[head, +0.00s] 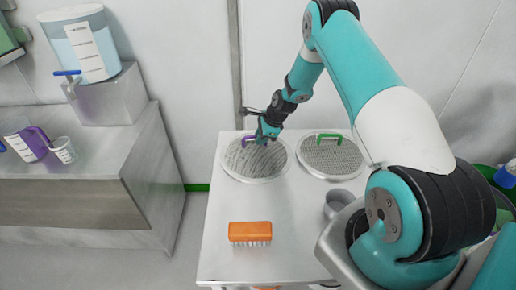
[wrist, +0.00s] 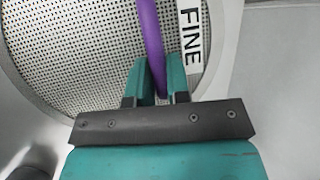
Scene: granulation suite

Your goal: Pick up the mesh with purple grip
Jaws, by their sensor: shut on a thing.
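The mesh with the purple grip (head: 254,160) is a round perforated screen with a pale rim, at the back left of the white table. In the wrist view its perforated face (wrist: 85,45) fills the left, with a white label reading "FINE" beside the purple grip (wrist: 151,40). My gripper (head: 267,133) is over this mesh, and in the wrist view its teal fingers (wrist: 160,82) are shut on the purple grip. The fingers partly hide the lower end of the grip. I cannot tell whether the mesh touches the table.
A second round mesh with a green grip (head: 330,157) lies close on the right. An orange brush (head: 250,232) and a grey cup (head: 338,202) are nearer the front of the white table (head: 222,215). A counter (head: 75,205) with containers stands left, across a gap.

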